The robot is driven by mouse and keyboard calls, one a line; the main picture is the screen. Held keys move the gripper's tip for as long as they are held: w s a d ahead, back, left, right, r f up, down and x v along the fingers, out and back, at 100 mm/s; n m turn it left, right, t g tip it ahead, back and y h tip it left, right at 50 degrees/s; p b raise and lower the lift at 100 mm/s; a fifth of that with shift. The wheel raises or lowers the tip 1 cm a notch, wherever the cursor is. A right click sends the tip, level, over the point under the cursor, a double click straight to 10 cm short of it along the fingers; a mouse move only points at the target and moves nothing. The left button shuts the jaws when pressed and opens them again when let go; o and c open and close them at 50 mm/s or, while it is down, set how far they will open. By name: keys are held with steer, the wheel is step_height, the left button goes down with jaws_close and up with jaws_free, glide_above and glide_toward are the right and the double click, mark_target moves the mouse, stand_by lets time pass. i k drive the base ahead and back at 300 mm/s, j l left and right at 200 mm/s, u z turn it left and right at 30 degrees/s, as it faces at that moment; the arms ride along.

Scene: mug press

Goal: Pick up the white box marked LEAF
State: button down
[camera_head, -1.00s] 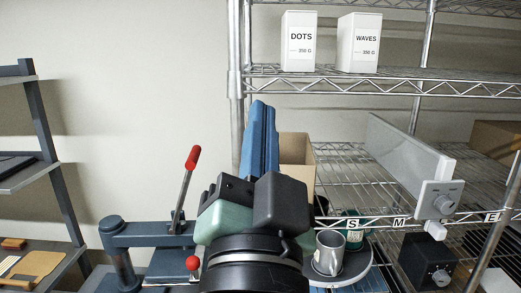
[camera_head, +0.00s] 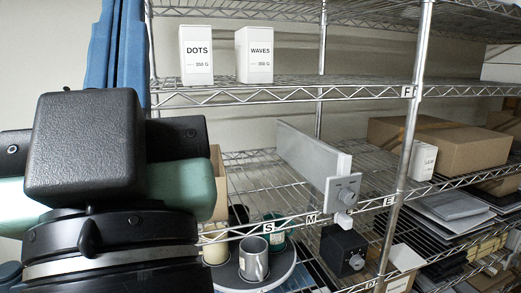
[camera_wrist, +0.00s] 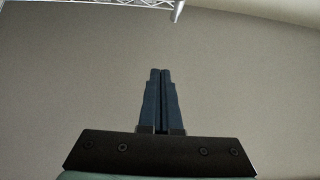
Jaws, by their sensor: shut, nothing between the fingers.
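A small white box (camera_head: 422,160) with a dark printed label stands upright on the middle shelf at the right, just past the front post. Its label is too small to read surely but looks like LEAF. My gripper (camera_head: 118,40) points up at the far left, well away from that box. In the wrist view, my gripper (camera_wrist: 160,72) has its two blue fingers together with nothing between them, against a plain wall.
White boxes marked DOTS (camera_head: 196,56) and WAVES (camera_head: 254,55) stand on the upper shelf. A cardboard box (camera_head: 442,143) sits right behind the small white box.

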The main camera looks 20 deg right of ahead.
mark_target(424, 155)
steer(key=l+z, duration=0.1)
steer(key=l, duration=0.2)
steer(key=i+l+z, duration=0.2)
steer(key=l, duration=0.25)
steer(key=i+l+z, duration=0.2)
steer(key=l, duration=0.2)
steer(key=i+l+z, duration=0.15)
steer(key=i, duration=0.5)
